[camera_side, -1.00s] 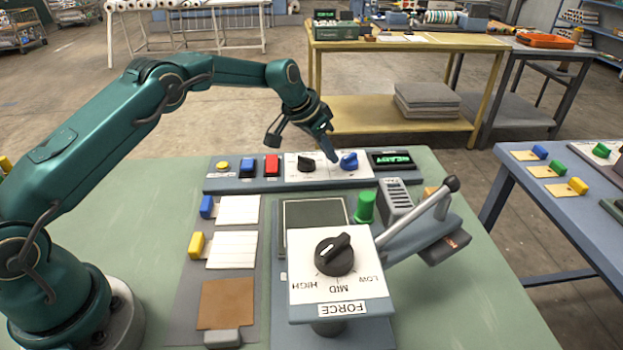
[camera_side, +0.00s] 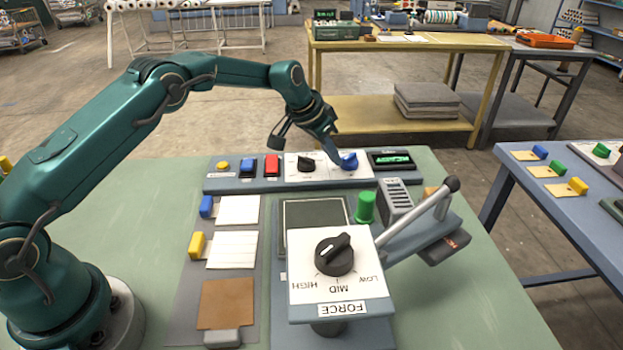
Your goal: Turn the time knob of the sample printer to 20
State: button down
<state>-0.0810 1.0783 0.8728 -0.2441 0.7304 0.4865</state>
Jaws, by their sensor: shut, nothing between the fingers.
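The panel at the back of the table has a white plate (camera_side: 327,173) with two knobs, a black knob (camera_side: 306,163) at left and a blue knob (camera_side: 349,161) at right. Their small labels and scale marks are too fine to read, so I cannot tell which one is the time knob. My gripper (camera_side: 335,156) is shut and empty. Its tip points down just left of the blue knob, very close to it; whether it touches I cannot tell. It hides part of the plate between the two knobs.
Left of the knobs are a red switch (camera_side: 271,165), a blue switch (camera_side: 248,167) and a yellow button (camera_side: 222,166). A green-lit display (camera_side: 392,160) is at right. In front stand a green knob (camera_side: 365,207), a lever (camera_side: 418,218) and the black FORCE knob (camera_side: 335,256).

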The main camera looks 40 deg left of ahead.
jog(key=shift+s+d, duration=0.1)
jog(key=shift+d, duration=0.15)
jog(key=shift+d, duration=0.35)
jog(key=shift+d, duration=0.3)
jog(key=shift+s, duration=0.15)
jog(key=shift+s, duration=0.25)
jog(key=shift+r, duration=3)
